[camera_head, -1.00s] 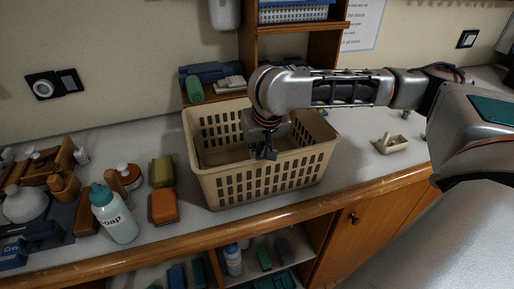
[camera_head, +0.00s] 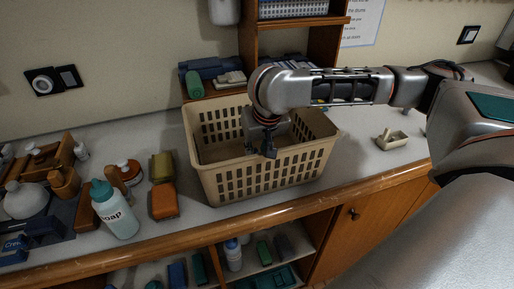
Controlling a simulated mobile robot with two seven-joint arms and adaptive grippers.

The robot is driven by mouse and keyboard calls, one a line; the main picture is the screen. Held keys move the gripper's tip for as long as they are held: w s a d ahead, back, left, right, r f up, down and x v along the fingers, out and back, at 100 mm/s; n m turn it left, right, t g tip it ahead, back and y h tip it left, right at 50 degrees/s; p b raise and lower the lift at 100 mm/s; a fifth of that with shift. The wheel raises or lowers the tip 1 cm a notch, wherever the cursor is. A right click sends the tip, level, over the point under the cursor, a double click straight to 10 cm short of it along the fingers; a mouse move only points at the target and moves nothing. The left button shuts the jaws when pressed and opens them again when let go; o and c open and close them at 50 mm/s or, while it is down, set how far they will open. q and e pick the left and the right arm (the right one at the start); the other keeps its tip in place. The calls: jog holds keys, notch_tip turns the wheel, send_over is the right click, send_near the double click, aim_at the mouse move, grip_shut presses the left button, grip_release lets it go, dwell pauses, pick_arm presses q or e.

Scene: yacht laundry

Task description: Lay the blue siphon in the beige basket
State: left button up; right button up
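The beige basket (camera_head: 213,184) stands on the counter in the middle of the head view, with slotted walls and an open top. My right gripper (camera_head: 262,152) points down over the basket's opening, near its front wall. Its dark fingers are small and partly hidden by the wrist, so I cannot tell whether they are open or shut, or whether they hold something. I cannot make out a blue siphon for certain. Much of the basket's floor is hidden by its front wall and my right arm. My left gripper is not in view.
Left of the basket stand a soap bottle (camera_head: 116,212), an orange block (camera_head: 163,201) and a yellow-green block (camera_head: 162,167). Wooden items crowd the far left. A small beige holder (camera_head: 391,140) sits to the right. A shelf (camera_head: 246,42) rises behind the basket.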

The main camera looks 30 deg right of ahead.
jog(key=shift+r, duration=0.15)
jog(key=shift+v, duration=1.4)
jog(key=o, duration=0.5)
jog(key=shift+o, duration=0.2)
jog(key=shift+s+r, duration=0.1)
jog(key=shift+v, duration=1.35)
